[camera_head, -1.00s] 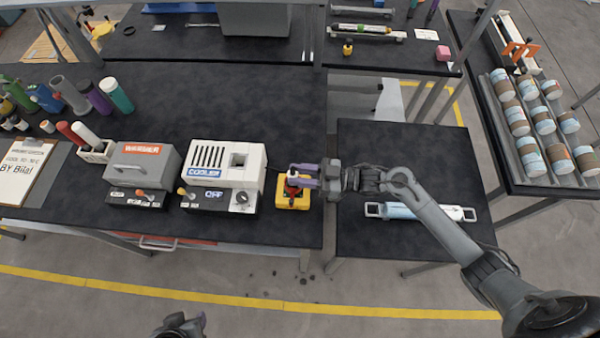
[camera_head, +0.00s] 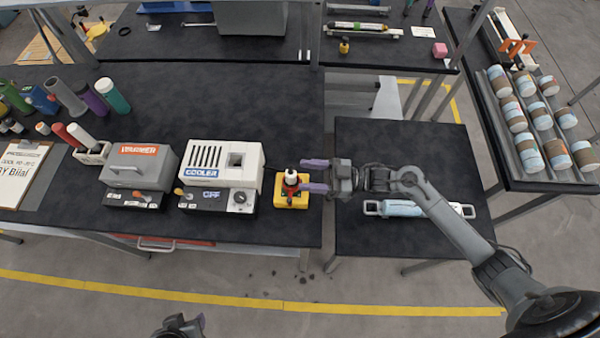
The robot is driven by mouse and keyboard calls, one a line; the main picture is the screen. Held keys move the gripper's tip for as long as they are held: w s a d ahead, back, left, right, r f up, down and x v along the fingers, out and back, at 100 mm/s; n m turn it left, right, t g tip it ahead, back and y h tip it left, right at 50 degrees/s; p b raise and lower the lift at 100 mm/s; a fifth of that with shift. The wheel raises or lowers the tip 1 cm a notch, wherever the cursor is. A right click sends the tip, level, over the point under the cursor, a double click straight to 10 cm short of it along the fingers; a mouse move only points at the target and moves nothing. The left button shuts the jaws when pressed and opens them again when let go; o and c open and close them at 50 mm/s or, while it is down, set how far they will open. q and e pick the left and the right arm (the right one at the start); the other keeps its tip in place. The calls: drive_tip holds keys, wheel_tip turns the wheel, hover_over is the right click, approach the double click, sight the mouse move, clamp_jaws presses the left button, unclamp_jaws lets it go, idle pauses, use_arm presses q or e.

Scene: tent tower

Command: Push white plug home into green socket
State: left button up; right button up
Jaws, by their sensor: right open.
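I cannot make out a white plug or a green socket for certain. A small white-topped piece (camera_head: 291,176) stands upright on a yellow block (camera_head: 292,202) at the right edge of the long black bench. My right gripper (camera_head: 305,175) is open, its purple fingers spread just right of the white-topped piece, with nothing visibly held. My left gripper (camera_head: 186,325) shows only in part at the bottom edge, away from the bench; its jaws are unclear.
A white cooler box (camera_head: 225,165) and a grey warmer box (camera_head: 140,167) stand left of the yellow block. A clear tube with white end frames (camera_head: 402,208) lies on the right table (camera_head: 370,150) under my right arm. A rack of several cans (camera_head: 527,125) is at the far right.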

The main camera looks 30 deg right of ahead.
drive_tip(key=v, duration=0.7)
drive_tip(key=shift+d, duration=0.2)
drive_tip(key=shift+s, duration=0.1)
